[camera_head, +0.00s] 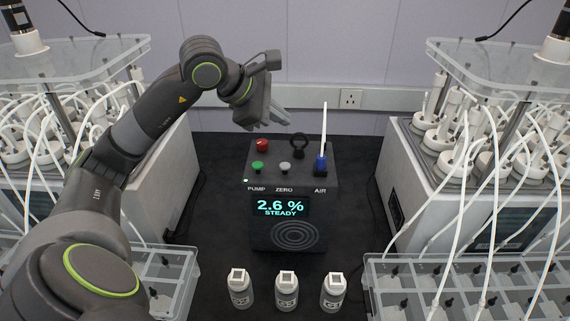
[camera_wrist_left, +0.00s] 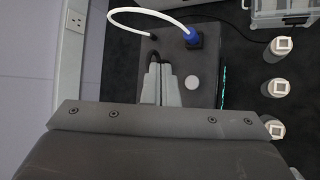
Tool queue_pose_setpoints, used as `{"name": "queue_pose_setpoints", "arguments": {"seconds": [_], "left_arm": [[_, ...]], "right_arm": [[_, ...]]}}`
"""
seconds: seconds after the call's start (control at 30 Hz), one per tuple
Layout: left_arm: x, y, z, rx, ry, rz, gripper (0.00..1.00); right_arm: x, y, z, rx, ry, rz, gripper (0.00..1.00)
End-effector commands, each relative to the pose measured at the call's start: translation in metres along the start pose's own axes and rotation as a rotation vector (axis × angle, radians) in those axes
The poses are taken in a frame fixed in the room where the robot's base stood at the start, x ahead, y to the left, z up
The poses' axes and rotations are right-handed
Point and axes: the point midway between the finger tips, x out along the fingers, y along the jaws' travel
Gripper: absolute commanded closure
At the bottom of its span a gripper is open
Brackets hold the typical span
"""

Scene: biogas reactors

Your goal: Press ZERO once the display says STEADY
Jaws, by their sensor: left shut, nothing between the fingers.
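The dark control box (camera_head: 290,204) stands in the middle of the bench. Its display (camera_head: 280,207) reads "2.6 %" with "STEADY" below. The grey ZERO button (camera_head: 285,168) is on the box top, above its label; it also shows in the left wrist view (camera_wrist_left: 191,82). A green PUMP button (camera_head: 257,169) is left of it, and a red button (camera_head: 262,145) is behind. My left gripper (camera_head: 285,122) is shut and empty, above the rear of the box. In the left wrist view its fingers (camera_wrist_left: 161,72) are together, beside the ZERO button, apart from it in the picture.
A blue AIR fitting (camera_head: 320,165) with an upright white tube and a black ring (camera_head: 299,145) rise from the box top. Several small bottles (camera_head: 286,291) stand in front. White reactor units with loose tubes flank both sides; dark bench lies between.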

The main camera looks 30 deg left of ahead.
Motion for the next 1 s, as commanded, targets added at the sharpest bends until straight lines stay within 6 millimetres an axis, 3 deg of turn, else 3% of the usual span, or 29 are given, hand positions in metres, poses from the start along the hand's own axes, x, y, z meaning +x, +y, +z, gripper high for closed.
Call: {"name": "queue_pose_setpoints", "arguments": {"seconds": [0.37,0.73,1.0], "left_arm": [[0.014,-0.010,-0.009,-0.001,-0.002,-0.003,1.00],[0.051,-0.038,-0.036,-0.001,-0.003,-0.003,1.00],[0.062,-0.046,-0.045,-0.001,-0.002,-0.002,1.00]], "right_arm": [[0.011,0.000,0.002,0.000,-0.001,0.001,0.64],[0.043,-0.004,0.005,0.000,-0.001,0.000,0.64],[0.062,-0.008,0.007,0.001,-0.001,-0.003,0.64]]}}
